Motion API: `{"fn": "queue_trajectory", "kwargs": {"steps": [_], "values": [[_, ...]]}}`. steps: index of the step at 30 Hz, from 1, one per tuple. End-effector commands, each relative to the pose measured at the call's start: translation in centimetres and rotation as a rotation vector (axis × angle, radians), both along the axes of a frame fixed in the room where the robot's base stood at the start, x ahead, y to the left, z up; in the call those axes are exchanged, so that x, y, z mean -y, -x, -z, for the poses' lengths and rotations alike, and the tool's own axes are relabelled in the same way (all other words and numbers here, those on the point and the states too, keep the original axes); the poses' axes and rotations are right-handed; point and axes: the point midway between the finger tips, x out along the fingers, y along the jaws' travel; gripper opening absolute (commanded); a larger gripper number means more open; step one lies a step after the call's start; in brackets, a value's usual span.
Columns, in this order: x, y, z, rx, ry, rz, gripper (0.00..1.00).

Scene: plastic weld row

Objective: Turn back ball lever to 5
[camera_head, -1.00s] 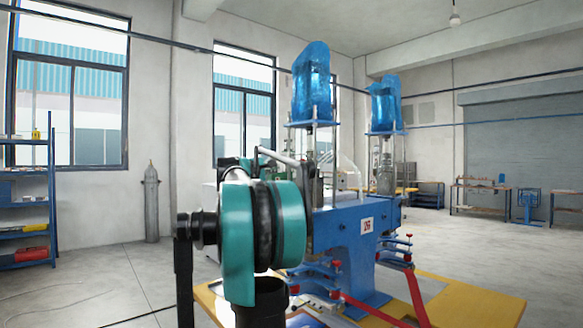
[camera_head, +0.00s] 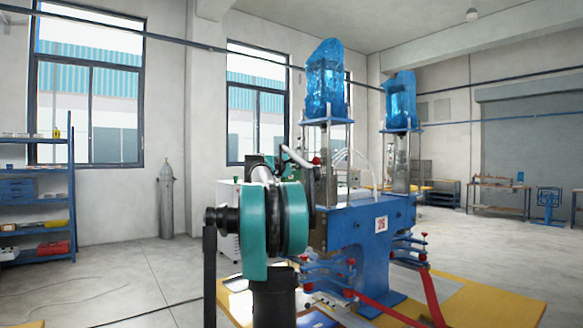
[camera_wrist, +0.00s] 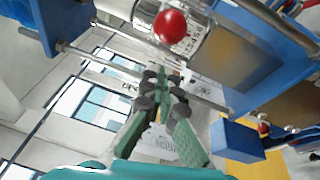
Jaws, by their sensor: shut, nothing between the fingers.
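My gripper (camera_wrist: 160,76) has green fingers, shut and empty. Its tips appear below the red ball in the wrist view, apart from it. In the head view my arm hides most of the gripper.
The blue machine (camera_head: 365,228) stands on a yellow platform (camera_head: 475,305), with blue-wrapped tops (camera_head: 326,82) and red-knobbed clamps (camera_head: 330,272) low in front. A metal rod (camera_wrist: 262,18) and a blue block (camera_wrist: 236,139) are near my gripper. Open floor lies to the left.

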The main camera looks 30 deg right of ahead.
Motion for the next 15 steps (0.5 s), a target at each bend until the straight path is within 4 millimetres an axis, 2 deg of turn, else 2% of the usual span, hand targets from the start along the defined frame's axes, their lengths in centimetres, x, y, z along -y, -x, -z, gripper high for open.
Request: {"fn": "queue_trajectory", "kwargs": {"steps": [6,15], "values": [[1.1,1.5,-0.3,0.000,0.000,-0.001,0.00],[1.2,1.7,-0.4,0.001,-0.001,-0.003,0.00]]}}
